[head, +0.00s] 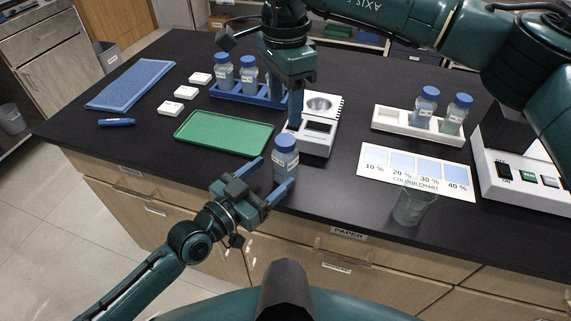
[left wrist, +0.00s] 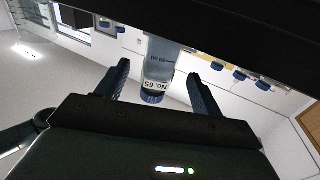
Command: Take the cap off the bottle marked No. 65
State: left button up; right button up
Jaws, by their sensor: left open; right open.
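The bottle marked No. 65 (left wrist: 157,72) shows in the left wrist view, upside down in the picture, with its blue cap (left wrist: 152,97) on. In the head view this bottle (head: 286,166) stands upright near the front edge of the black bench, its cap (head: 285,142) on top. My left gripper (head: 271,176) is open, with one finger on each side of the bottle; contact is not clear. In the left wrist view the fingers (left wrist: 158,70) flank it with gaps. My right gripper (head: 295,118) points down behind the bottle, by the scale; its finger gap is hidden.
Capped bottles stand in a blue rack (head: 238,95) and a white rack (head: 390,122). A colour chart (head: 375,165) and glass beaker (head: 410,205) are to the right.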

aim_at(278, 169)
pick_arm(q)
jog(key=shift+x, duration=2.8)
jog(key=shift+c, duration=0.2)
